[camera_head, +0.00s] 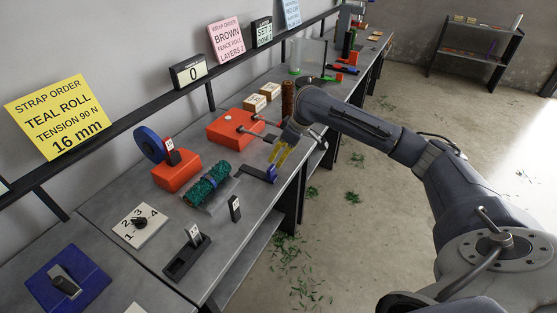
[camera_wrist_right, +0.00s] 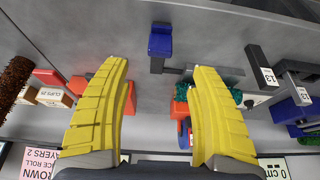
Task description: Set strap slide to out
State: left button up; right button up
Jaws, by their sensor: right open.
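No part is legibly marked as the strap slide. The blue block also shows in the right wrist view (camera_wrist_right: 160,42), top centre. A black slotted base (camera_head: 184,262) with an upright labelled tab stands nearer the camera. My right gripper (camera_head: 279,152) is open and empty, with its yellow fingers behind the blue block in the head view; in the wrist view its fingertips (camera_wrist_right: 160,72) are apart. My left gripper is not seen.
A red unit with a blue disc (camera_head: 150,144) stands behind the roll. A red clamp-like machine (camera_head: 229,128), small wooden boxes (camera_head: 255,102) and a brown roll (camera_head: 288,98) lie farther along. A numbered dial plate (camera_head: 126,235) is nearer. Open floor lies right of the bench.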

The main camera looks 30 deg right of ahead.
jog(key=shift+s+d+r, duration=0.15)
jog(key=shift+s+r, duration=0.1)
jog(key=shift+r, duration=0.3)
